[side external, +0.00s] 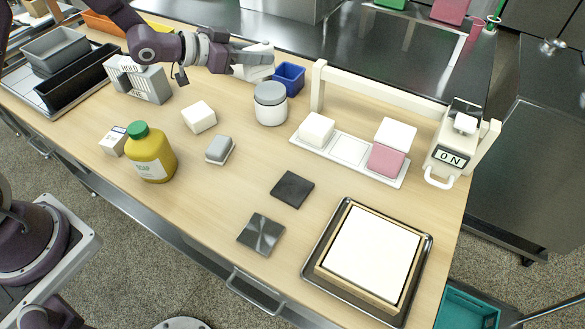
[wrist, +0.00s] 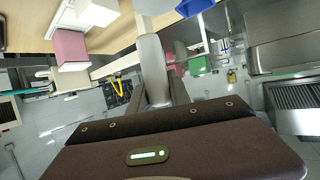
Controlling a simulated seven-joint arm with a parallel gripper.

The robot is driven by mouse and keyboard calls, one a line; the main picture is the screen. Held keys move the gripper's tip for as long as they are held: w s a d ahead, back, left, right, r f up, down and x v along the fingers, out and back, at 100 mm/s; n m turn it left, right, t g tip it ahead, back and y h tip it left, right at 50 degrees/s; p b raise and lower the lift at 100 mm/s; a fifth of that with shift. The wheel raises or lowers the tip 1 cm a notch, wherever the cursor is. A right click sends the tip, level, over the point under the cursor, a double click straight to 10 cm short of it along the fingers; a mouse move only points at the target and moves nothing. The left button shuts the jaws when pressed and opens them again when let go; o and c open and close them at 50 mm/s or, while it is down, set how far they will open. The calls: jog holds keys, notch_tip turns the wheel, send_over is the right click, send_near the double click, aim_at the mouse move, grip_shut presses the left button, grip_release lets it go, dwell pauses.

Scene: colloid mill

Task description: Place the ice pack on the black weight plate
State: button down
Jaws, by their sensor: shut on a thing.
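My gripper (side external: 262,60) is above the back of the wooden table, just left of the blue bin. It is shut on a pale grey, rounded thing, which shows between the fingers in the wrist view (wrist: 152,70). This may be the ice pack, but I cannot tell for sure. The black weight plate (side external: 292,189) seems to be the flat dark square lying bare on the middle of the table, to the front and right of my gripper. A shinier grey metal square (side external: 261,234) lies in front of it.
A grey-lidded white jar (side external: 270,104) and the blue bin (side external: 288,76) stand near my gripper. A white rack (side external: 349,150) with white and pink blocks stands at right. A framed white slab (side external: 373,254) sits on a tray. A yellow bottle (side external: 151,155) stands at left.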

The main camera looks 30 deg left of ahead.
jog(key=s+d+m+g+h, duration=0.25)
jog(key=s+d, duration=0.35)
jog(key=d, duration=0.3)
jog(key=m+g+h, duration=0.4)
jog(key=m, duration=0.1)
send_over(293, 188)
jog(key=shift+y, duration=0.25)
notch_tip(293, 188, down, 15)
jog(key=shift+r, duration=0.1)
jog(key=c, duration=1.2)
grip_release()
